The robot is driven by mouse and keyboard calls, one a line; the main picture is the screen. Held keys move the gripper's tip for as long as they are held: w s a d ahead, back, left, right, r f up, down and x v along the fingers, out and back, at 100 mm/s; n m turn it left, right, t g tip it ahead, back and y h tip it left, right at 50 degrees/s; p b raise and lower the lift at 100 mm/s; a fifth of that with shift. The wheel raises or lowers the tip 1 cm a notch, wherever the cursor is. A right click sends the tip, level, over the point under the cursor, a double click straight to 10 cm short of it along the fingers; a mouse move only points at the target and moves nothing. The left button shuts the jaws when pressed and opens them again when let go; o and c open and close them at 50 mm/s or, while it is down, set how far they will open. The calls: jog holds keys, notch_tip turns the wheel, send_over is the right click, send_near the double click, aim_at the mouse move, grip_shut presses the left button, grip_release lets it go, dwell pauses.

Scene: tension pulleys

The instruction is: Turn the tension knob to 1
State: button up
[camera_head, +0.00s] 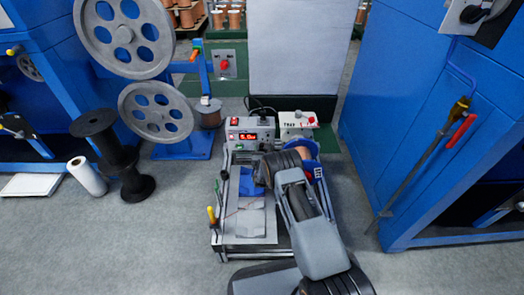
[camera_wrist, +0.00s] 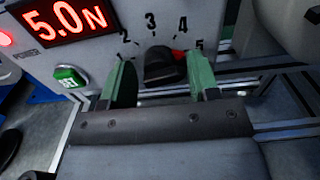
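In the wrist view, the tension knob (camera_wrist: 163,67) is black with a red pointer mark at its upper right, facing the area between 4 and 5. The green fingers of my gripper (camera_wrist: 161,76) stand on either side of the knob, open, with a visible gap at the left finger. The right finger is close to the knob; contact is unclear. The red display (camera_wrist: 66,20) reads 5.0 N. In the head view my arm covers the knob and my gripper.
A green button (camera_wrist: 70,77) sits left of the knob, below the display. In the head view, the grey control box (camera_head: 249,132) stands at the back of the bench (camera_head: 232,236). Black spools (camera_head: 114,150) stand left; a blue cabinet (camera_head: 424,130) is right.

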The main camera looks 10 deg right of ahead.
jog(key=c, duration=0.5)
jog(key=shift+a, duration=0.15)
jog(key=shift+c, duration=0.8)
